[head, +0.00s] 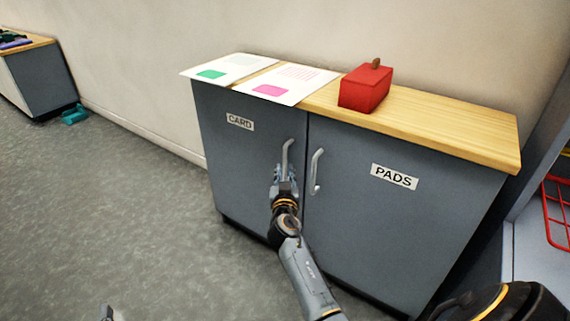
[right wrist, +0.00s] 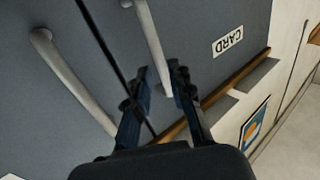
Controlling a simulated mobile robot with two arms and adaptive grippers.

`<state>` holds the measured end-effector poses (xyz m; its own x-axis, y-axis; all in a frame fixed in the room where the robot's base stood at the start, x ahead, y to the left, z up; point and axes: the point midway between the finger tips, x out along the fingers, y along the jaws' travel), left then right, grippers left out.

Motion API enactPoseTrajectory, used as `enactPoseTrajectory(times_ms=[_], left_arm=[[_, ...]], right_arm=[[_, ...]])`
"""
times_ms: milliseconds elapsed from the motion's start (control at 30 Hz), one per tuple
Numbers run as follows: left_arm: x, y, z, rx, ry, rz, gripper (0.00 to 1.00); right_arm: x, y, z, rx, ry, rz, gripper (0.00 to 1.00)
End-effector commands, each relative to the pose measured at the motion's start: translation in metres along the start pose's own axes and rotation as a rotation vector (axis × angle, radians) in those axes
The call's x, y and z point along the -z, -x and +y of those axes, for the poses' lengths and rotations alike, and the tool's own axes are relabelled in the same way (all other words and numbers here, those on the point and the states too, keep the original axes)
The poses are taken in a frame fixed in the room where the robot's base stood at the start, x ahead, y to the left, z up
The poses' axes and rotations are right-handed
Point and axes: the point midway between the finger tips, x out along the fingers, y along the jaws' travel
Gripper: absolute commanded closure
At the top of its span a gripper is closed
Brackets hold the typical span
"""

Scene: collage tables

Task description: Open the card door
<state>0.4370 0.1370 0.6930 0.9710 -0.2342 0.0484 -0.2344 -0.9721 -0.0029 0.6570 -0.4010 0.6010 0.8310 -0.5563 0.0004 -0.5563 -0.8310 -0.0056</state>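The grey card door (head: 245,170), labelled CARD (head: 240,122), is shut, flush with the pads door (head: 400,230). Its pale curved handle (head: 286,152) stands near the seam between the doors. My right gripper (head: 284,174) is at the lower part of this handle. In the right wrist view the fingers (right wrist: 158,84) are apart, with the card handle (right wrist: 150,35) running down between their tips. I cannot tell whether they touch it. A small grey tip of my left gripper (head: 106,312) shows at the bottom left edge; the rest is out of view.
The pads handle (head: 316,172) is close to the right of my gripper. On the wooden cabinet top (head: 440,120) lie two printed sheets and a red box (head: 365,88). Open grey floor (head: 110,200) lies left of the cabinet. A red wire rack (head: 556,212) stands far right.

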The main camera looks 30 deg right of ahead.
Motion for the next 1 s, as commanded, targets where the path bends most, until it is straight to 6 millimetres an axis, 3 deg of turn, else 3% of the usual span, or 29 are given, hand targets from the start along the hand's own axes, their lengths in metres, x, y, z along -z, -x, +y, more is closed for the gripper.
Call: enactPoseTrajectory(times_ms=[100,333,667,700,800,1000], left_arm=[[0.010,-0.001,0.002,-0.004,0.002,0.065,0.00],[0.028,0.000,0.004,-0.009,0.004,0.165,0.00],[0.033,0.000,0.004,-0.010,0.005,0.187,0.00],[0.033,0.000,0.004,-0.010,0.005,0.187,0.00],[0.033,0.000,0.004,-0.010,0.005,0.186,0.00],[0.033,0.000,0.004,-0.009,0.005,0.186,0.00]], right_arm=[[-0.001,-0.024,0.000,-0.001,0.002,0.001,0.78],[-0.001,-0.047,0.000,0.000,0.001,0.000,0.78],[-0.001,-0.051,0.000,0.001,0.001,-0.001,0.78],[-0.001,-0.051,0.000,0.001,0.001,-0.001,0.80],[-0.001,-0.051,0.000,0.001,0.001,-0.001,1.00],[-0.001,-0.050,0.000,0.001,0.001,-0.001,1.00]])
